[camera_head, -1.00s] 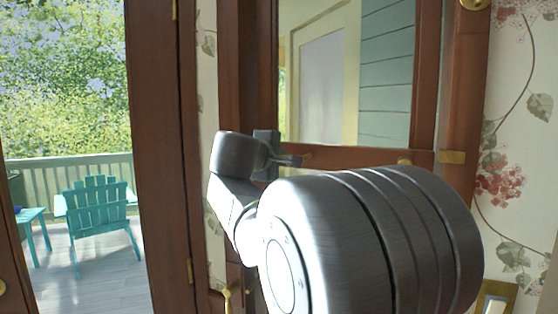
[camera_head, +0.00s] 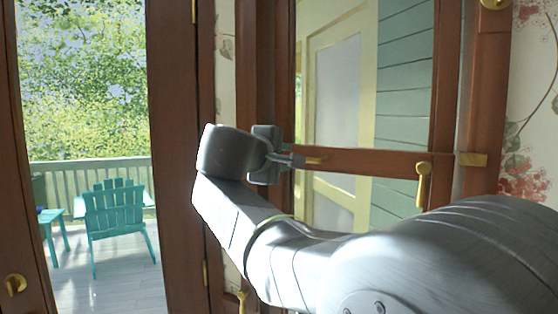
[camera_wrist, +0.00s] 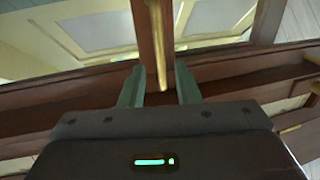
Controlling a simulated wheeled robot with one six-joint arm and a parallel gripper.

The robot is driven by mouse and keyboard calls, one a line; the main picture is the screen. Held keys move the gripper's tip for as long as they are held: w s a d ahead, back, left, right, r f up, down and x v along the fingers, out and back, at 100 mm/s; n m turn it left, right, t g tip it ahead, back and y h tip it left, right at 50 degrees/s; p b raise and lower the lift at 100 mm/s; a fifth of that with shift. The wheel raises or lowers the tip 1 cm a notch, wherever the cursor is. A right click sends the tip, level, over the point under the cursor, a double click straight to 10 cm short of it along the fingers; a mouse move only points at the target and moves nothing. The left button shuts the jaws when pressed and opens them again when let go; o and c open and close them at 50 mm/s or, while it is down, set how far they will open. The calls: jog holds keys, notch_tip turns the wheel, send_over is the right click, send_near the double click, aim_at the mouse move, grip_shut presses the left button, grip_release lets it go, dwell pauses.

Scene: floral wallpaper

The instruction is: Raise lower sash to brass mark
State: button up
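The window's wooden cross rail (camera_head: 370,160) runs level in the middle of the head view, with glass or open air above and below it; I cannot tell which. A short brass piece (camera_head: 315,160) sticks out near its left end, and a brass catch (camera_head: 423,183) hangs near its right. A brass plate (camera_head: 473,159) sits on the right jamb, about level with the rail. My gripper (camera_head: 294,160) is at the rail's left end. In the wrist view, its two fingers (camera_wrist: 160,88) stand apart with a brass bar (camera_wrist: 161,70) between them, gaps showing on both sides.
A wooden door frame (camera_head: 178,150) stands left of the window, with a porch and a teal chair (camera_head: 115,212) beyond. Floral wallpaper (camera_head: 535,120) is at the right. My arm covers the window's lower part.

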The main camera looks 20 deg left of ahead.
jog(key=v, duration=0.6)
jog(key=shift+b, duration=0.3)
jog(key=p+x, duration=0.2)
jog(key=x, duration=1.2)
jog(key=shift+f, duration=0.15)
